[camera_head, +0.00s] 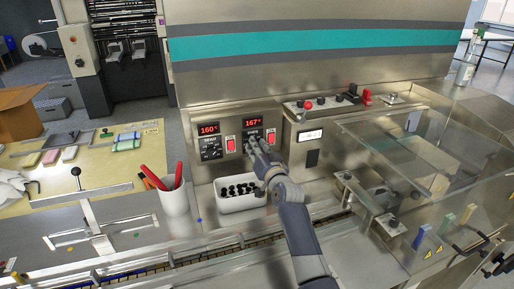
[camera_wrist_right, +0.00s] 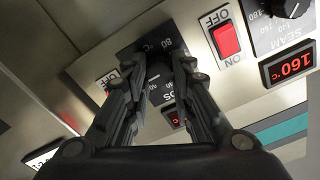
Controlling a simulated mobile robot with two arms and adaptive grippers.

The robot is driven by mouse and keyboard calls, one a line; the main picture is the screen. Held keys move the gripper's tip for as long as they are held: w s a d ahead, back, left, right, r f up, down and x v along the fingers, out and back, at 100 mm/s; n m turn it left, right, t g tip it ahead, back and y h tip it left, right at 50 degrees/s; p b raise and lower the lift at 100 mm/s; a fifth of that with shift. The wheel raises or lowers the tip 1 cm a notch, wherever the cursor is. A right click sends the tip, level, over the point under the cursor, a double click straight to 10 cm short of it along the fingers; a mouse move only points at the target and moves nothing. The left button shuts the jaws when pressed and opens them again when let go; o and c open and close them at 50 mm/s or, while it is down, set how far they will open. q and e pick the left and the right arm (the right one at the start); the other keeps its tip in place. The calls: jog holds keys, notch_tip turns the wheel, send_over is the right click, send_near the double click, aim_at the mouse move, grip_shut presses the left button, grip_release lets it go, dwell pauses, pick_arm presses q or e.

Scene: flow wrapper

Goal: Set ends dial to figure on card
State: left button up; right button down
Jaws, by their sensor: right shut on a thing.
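The ends dial (camera_wrist_right: 158,84) is a dark knob on a black scale plate, mostly hidden by my fingers in both views. My right gripper (camera_head: 253,148) is shut on this dial; in the right wrist view its two fingers (camera_wrist_right: 160,76) stand either side of the knob. The red ends display (camera_head: 252,123) above the dial reads 167°C. A small white panel with dark marks (camera_head: 310,135) sits right of the dials; I cannot read it or tell whether it is the card. My left gripper is not in view.
The seam dial (camera_head: 210,153) is left of the ends dial, under a display (camera_head: 208,129) reading 160°C. Red switches (camera_head: 230,144) and (camera_head: 271,139) flank the dial closely. A white bin (camera_head: 239,205) of black parts and a pen cup (camera_head: 174,199) stand below.

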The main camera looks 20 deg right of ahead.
dwell(0.4)
jog(key=c, duration=1.4)
grip_release()
jog(key=shift+o, duration=0.2)
jog(key=shift+s, duration=0.1)
jog(key=s, duration=1.1)
jog(key=shift+s+d, duration=0.2)
jog(key=shift+s, duration=0.2)
